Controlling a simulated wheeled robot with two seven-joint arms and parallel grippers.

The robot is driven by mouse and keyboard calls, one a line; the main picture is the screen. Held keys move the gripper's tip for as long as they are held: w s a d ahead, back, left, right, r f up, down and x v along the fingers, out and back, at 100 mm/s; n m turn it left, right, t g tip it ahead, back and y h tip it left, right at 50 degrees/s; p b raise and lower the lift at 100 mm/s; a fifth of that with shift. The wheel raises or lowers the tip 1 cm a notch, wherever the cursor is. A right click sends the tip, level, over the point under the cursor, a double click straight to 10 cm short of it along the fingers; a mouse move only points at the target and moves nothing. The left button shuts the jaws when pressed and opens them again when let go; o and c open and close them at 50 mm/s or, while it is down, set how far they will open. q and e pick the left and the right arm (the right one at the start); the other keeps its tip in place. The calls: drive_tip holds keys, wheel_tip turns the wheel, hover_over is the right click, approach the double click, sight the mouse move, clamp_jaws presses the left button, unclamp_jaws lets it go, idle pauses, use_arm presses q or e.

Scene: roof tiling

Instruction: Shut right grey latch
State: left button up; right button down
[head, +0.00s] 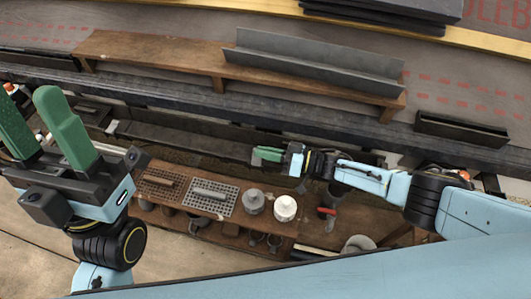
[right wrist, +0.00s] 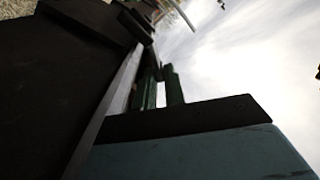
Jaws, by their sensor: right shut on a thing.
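My right gripper (head: 262,156) reaches in from the right in the head view, its green fingers low at the right end of a long grey bar (head: 185,141) below the dark rail. It is shut on what seems to be the right grey latch, which is small and mostly hidden by the fingers. In the right wrist view the green fingers (right wrist: 160,90) show beside a large dark surface, and the latch cannot be made out. My left gripper (head: 24,100) is raised at the left, open and empty, its two green fingers well apart.
A wooden bench (head: 150,50) carries a grey angled metal profile (head: 315,66). Dark sheets (head: 390,14) lie at the top. A lower wooden shelf (head: 225,222) holds trowels, perforated plates and two pots near my right forearm. A black trough (head: 460,130) stands at the right.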

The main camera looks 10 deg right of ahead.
drive_tip(key=shift+w+f+m, duration=0.1)
drive_tip(key=shift+f+m, duration=0.05)
drive_tip(key=shift+m, duration=0.25)
drive_tip(key=c, duration=1.5)
unclamp_jaws()
drive_tip(key=shift+o, duration=0.2)
